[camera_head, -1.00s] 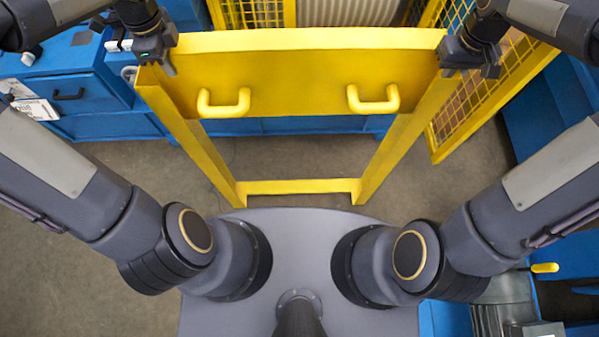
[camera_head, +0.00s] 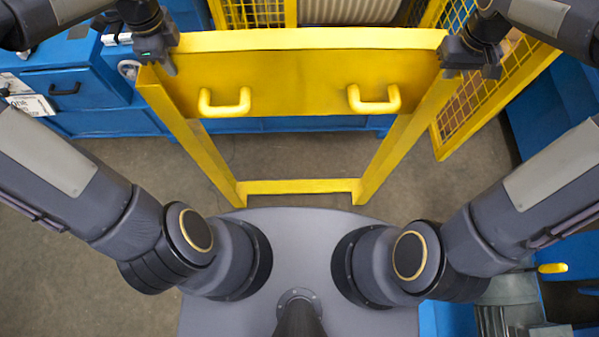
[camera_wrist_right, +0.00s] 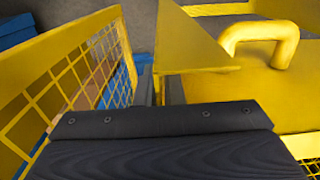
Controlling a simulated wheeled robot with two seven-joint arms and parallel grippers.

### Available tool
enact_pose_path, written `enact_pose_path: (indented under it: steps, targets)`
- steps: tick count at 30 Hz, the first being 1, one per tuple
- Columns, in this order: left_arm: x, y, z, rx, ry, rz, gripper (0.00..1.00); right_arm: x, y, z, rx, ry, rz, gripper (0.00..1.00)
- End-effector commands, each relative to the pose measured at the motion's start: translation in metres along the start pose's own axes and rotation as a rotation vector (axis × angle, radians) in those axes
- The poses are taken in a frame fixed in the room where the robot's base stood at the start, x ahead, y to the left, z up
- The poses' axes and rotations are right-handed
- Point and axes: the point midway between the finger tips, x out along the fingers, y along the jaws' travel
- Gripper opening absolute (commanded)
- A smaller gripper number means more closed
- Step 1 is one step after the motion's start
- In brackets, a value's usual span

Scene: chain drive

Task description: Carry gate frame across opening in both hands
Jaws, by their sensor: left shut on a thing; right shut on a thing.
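The yellow gate frame (camera_head: 300,82) is held up in front of me in the head view, with a solid upper panel, two side legs and a lower crossbar. Two yellow handles stick out of its panel on my side. My left gripper (camera_head: 160,58) is shut on the frame's upper left corner. My right gripper (camera_head: 466,66) is shut on the upper right corner. In the right wrist view part of the gate frame (camera_wrist_right: 185,55) and one handle show beyond the dark gripper body; the right fingertips are hidden there.
A yellow mesh fence panel (camera_head: 490,95) stands close to the right of the frame; it also shows at left in the right wrist view (camera_wrist_right: 75,75). A blue cabinet (camera_head: 75,90) stands at left. More mesh fencing (camera_head: 253,12) is behind. Bare floor shows beneath the frame.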

Motion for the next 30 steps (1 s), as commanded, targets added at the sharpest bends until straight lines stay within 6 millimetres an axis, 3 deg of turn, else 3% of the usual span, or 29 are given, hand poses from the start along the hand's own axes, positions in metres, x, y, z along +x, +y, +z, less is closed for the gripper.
enact_pose_path:
  steps: [9, 10, 14, 24, 30]
  targets:
    - [0.017, -0.002, -0.002, 0.004, 0.002, -0.008, 0.00, 0.017, -0.001, -0.002, 0.001, 0.010, -0.002, 0.00]
    - [0.017, 0.000, -0.002, 0.004, 0.002, 0.000, 0.12, 0.017, -0.001, -0.001, 0.001, 0.002, -0.003, 0.12]
    - [0.017, 0.000, -0.001, 0.003, 0.001, 0.000, 0.29, 0.017, -0.001, 0.000, 0.000, 0.001, -0.002, 0.29]
    - [0.014, 0.000, 0.000, 0.000, 0.000, -0.001, 0.30, 0.017, 0.000, 0.000, 0.000, 0.000, -0.001, 0.30]
    - [-0.015, -0.001, -0.001, 0.001, -0.001, -0.006, 0.30, 0.017, 0.000, 0.000, 0.000, 0.000, 0.000, 0.30]
